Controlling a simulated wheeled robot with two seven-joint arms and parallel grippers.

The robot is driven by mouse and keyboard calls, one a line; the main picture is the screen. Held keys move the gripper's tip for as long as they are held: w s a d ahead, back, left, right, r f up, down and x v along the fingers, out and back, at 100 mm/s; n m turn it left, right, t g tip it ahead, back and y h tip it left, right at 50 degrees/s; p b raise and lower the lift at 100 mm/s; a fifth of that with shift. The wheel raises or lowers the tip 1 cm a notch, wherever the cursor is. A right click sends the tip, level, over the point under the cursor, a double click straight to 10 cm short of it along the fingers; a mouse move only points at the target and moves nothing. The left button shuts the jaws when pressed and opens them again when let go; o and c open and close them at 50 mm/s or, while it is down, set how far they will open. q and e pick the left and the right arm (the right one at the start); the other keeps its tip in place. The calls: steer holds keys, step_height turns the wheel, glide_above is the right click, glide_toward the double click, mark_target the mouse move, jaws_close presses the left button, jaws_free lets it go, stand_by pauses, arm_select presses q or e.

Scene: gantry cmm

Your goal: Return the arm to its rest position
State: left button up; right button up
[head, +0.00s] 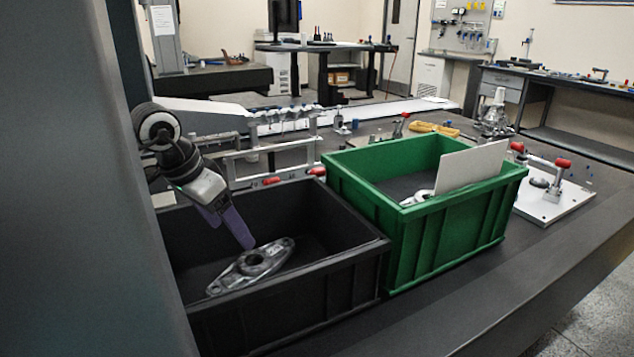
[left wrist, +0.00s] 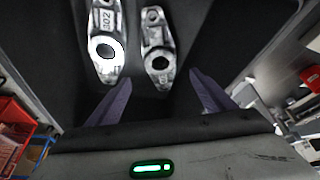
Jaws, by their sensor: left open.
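My left gripper (head: 238,232) reaches down into the black bin (head: 335,265) in the head view. Its purple fingers are apart, as the left wrist view (left wrist: 160,98) also shows, and nothing is between them. Two grey metal parts lie in the bin in the left wrist view: one on the left (left wrist: 104,45), marked with digits, and one in the middle (left wrist: 157,48). Both lie just beyond the fingertips. In the head view one flanged metal part (head: 252,265) shows on the bin floor below the fingers. My right gripper is not in view.
A green bin (head: 450,235) stands right of the black bin, with a light panel (head: 472,168) and a metal part (head: 417,198) in it. A white plate with red-handled clamps (head: 550,200) lies further right. A metal rack (head: 270,150) stands behind the black bin.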

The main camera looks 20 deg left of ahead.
mark_target(249, 257)
arm_select(q)
steer(key=b+x, duration=0.1)
steer(key=x, duration=1)
steer(key=shift+f, duration=0.25)
steer(key=shift+r, duration=2.15)
steer(key=shift+f, duration=0.15)
